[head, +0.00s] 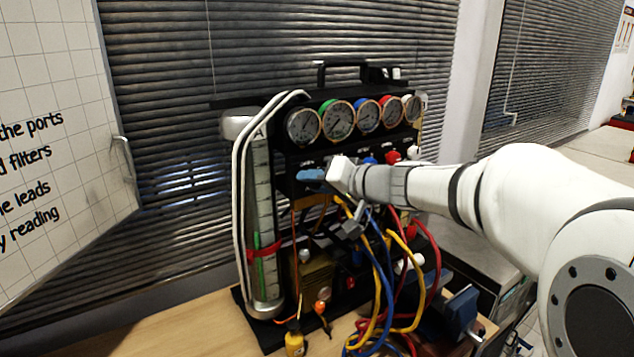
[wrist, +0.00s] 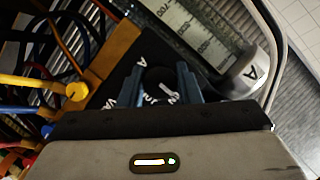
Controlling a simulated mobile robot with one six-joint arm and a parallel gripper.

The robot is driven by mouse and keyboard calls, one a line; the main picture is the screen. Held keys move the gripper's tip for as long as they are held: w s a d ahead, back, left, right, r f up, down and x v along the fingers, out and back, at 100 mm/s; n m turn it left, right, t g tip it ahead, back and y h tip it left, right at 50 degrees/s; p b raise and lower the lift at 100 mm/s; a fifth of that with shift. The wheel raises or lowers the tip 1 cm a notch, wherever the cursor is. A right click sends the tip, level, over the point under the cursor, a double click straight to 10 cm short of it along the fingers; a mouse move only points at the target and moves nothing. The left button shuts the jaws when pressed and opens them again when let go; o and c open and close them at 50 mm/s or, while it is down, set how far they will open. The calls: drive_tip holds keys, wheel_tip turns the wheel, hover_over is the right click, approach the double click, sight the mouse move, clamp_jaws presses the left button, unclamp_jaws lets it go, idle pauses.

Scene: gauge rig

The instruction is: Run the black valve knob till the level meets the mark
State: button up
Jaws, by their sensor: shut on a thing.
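The black valve knob (wrist: 158,80) with a white pointer line shows in the wrist view, between the blue fingers of my gripper (wrist: 160,88). The fingers are shut on it from both sides. In the head view my gripper (head: 311,174) is at the front panel below the gauges and hides the knob. The clear level column (head: 262,200) stands at the rig's left, with a scale and a red mark band (head: 264,253) low on it. A thin green strip (head: 257,250) shows in the column, reaching slightly above the band; I cannot tell for certain that it is the level.
A row of several round gauges (head: 338,122) runs along the rig's top. Yellow, blue and red leads (head: 385,285) hang tangled below my arm. A white-tiled panel (head: 60,130) with writing is at the left. The wooden table (head: 150,325) is bare at front left.

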drive_tip(key=shift+f, duration=0.15)
drive_tip(key=m+b, duration=0.1)
drive_tip(key=b, duration=0.2)
drive_tip(key=shift+f+y, duration=0.25)
drive_tip(key=shift+y, duration=0.05)
drive_tip(key=m+b, duration=0.1)
drive_tip(key=b, duration=0.2)
drive_tip(key=shift+f+y, duration=0.1)
drive_tip(key=shift+y, duration=0.3)
drive_tip(key=m+y+b, duration=0.1)
drive_tip(key=m+b, duration=0.3)
drive_tip(key=b, duration=0.2)
drive_tip(key=shift+y, duration=0.3)
drive_tip(key=m+b, duration=0.2)
drive_tip(key=b, duration=0.1)
drive_tip(key=m+t+y+b, duration=0.1)
drive_tip(key=m+b, duration=0.2)
drive_tip(key=shift+t+y, duration=0.3)
drive_tip(key=m+b, duration=0.1)
drive_tip(key=m, duration=0.1)
drive_tip(key=m+t+b, duration=0.1)
drive_tip(key=m, duration=0.1)
drive_tip(key=m+t+b, duration=0.1)
drive_tip(key=shift+r+m+b, duration=0.3)
drive_tip(key=shift+r+m, duration=0.1)
drive_tip(key=shift+m, duration=0.3)
drive_tip(key=o, duration=1)
drive_tip(key=shift+r, duration=0.1)
drive_tip(key=shift+c, duration=0.2)
